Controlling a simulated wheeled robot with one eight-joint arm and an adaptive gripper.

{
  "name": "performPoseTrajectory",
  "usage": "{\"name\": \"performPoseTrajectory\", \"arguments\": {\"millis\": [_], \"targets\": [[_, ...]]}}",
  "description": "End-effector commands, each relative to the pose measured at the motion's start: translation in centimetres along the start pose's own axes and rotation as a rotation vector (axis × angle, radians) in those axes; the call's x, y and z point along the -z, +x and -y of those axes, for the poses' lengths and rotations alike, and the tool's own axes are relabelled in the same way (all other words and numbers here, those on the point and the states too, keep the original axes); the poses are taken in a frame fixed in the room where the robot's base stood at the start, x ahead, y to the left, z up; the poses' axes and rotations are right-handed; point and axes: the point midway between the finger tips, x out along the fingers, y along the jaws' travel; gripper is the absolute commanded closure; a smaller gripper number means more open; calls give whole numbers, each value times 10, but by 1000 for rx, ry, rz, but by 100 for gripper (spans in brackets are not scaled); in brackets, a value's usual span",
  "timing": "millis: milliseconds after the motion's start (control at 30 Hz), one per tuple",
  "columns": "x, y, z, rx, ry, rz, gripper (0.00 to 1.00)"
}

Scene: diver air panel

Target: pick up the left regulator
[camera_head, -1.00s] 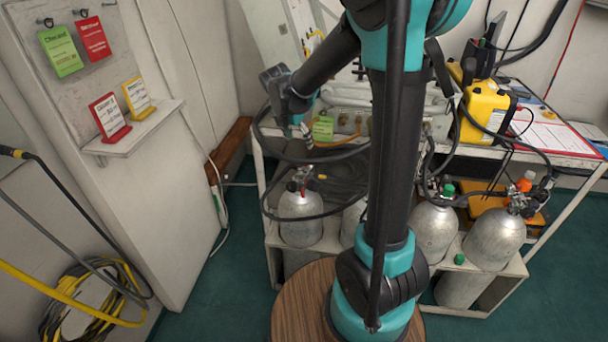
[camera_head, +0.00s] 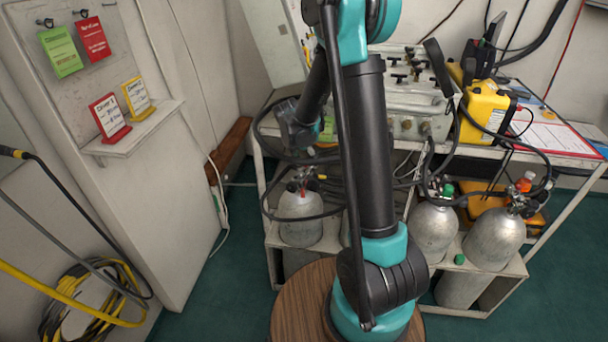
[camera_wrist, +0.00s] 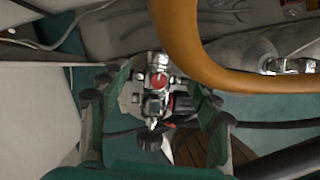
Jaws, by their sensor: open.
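The left regulator (camera_head: 302,182) is a small metal valve with a red part on top of the left silver cylinder (camera_head: 300,220). In the wrist view the regulator (camera_wrist: 158,92) shows its red knob between my fingers. My gripper (camera_wrist: 158,98) is open, with one finger on each side of the regulator. I cannot tell how far the fingertips are above it, and no contact shows. In the head view my wrist is above the left cylinder and the fingers are hard to make out.
An orange hose (camera_wrist: 188,45) loops close to the camera in the wrist view. A black hose (camera_head: 263,165) curves around the left cylinder. Other cylinders (camera_head: 434,228) stand to the right under the bench. A yellow case (camera_head: 485,110) sits on the bench.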

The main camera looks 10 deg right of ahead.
Motion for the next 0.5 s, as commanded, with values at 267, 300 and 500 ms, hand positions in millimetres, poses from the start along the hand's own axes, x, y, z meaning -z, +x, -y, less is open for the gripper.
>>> {"name": "performPoseTrajectory", "arguments": {"millis": [267,300,500], "targets": [[-2,34,-1,0,1,0,37],[-2,39,-1,0,1,0,37],[-1,49,-1,0,0,0,37]]}}
